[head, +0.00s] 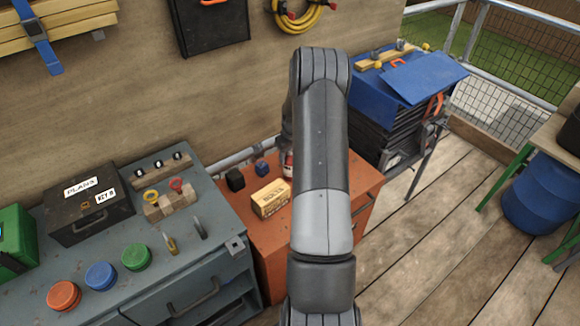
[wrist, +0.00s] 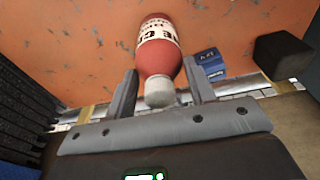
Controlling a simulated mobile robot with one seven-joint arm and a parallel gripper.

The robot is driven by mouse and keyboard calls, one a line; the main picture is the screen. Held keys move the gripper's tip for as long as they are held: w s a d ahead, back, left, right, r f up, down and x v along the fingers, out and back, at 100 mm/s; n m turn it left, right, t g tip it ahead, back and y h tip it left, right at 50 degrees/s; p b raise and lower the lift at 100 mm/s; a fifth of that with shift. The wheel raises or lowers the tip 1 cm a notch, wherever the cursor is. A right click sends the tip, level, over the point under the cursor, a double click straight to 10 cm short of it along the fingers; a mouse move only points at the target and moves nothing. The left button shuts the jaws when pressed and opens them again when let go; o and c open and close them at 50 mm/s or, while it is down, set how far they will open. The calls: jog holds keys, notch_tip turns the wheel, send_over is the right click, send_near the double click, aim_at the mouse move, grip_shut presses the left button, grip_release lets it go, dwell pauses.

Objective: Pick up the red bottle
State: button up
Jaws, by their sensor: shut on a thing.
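The red bottle (wrist: 156,50), with a cream label band and a pale grey cap, lies between the two fingers of my gripper (wrist: 160,70) in the wrist view. My gripper is shut on it, with the cap towards the palm. In the head view only a small sliver of the bottle (head: 287,166) shows at the left edge of my arm, over the orange cabinet top (head: 262,228). My arm hides the gripper there. Whether the bottle still touches the cabinet top is not clear.
A cardboard box (head: 270,198), a black block (head: 235,180) and a small blue block (head: 262,168) stand close left of the bottle. A grey workbench (head: 190,268) with coloured lids adjoins on the left. A blue-topped stack (head: 400,110) stands right.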

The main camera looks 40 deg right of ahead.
jog(key=c, duration=0.8)
jog(key=shift+r, duration=0.15)
